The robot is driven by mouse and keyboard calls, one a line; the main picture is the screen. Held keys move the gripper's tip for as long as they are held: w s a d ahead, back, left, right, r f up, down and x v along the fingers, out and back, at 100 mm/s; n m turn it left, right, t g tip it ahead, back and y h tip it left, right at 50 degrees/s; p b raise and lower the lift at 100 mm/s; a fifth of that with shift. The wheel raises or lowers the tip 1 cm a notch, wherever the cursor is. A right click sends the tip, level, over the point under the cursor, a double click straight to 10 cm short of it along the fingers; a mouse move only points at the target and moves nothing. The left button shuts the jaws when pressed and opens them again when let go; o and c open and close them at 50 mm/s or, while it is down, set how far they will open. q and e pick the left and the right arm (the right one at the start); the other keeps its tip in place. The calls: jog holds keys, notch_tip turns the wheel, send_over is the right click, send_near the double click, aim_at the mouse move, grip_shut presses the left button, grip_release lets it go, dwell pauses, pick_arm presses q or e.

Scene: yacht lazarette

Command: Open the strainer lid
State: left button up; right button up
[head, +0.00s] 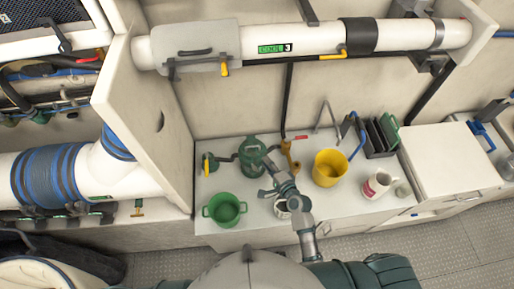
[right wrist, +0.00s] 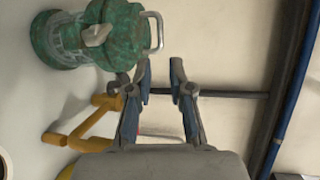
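The green strainer (head: 252,150) stands on the white counter near the wall, left of the yellow bucket. In the right wrist view the strainer (right wrist: 122,22) shows mottled green with a clear band, a pale wing-shaped knob and a metal bail at the lid. The lid looks shut, though its far side is out of frame. My right gripper (head: 268,176) is just in front of the strainer in the head view. In the right wrist view its two fingers (right wrist: 161,72) are apart with nothing between them, beside the lid and not visibly touching it. My left gripper is not in view.
A yellow valve pipe (head: 290,158) stands right of the strainer. A green bucket (head: 224,209) stands at the counter's front left. A yellow bucket (head: 329,168) and a mug (head: 377,185) stand to the right. A large white pipe (head: 305,40) runs above.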

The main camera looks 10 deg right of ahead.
aim_at(255, 152)
jog(key=x, duration=0.4)
jog(key=a+x, duration=0.1)
jog(key=x, duration=0.3)
jog(key=shift+s+a+r, duration=0.1)
jog(key=shift+s, duration=0.05)
jog(key=shift+w+d+f, duration=0.3)
jog(key=shift+w+d, duration=0.3)
jog(key=shift+w, duration=0.35)
jog(key=shift+a, duration=0.4)
jog(key=shift+c, duration=1.1)
jog(key=shift+a, duration=0.15)
grip_shut()
jog(key=shift+a, duration=0.15)
jog(key=shift+d, duration=0.25)
jog(key=shift+w+r, duration=0.1)
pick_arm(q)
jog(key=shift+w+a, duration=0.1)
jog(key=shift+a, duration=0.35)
pick_arm(e)
jog(key=shift+r, duration=0.1)
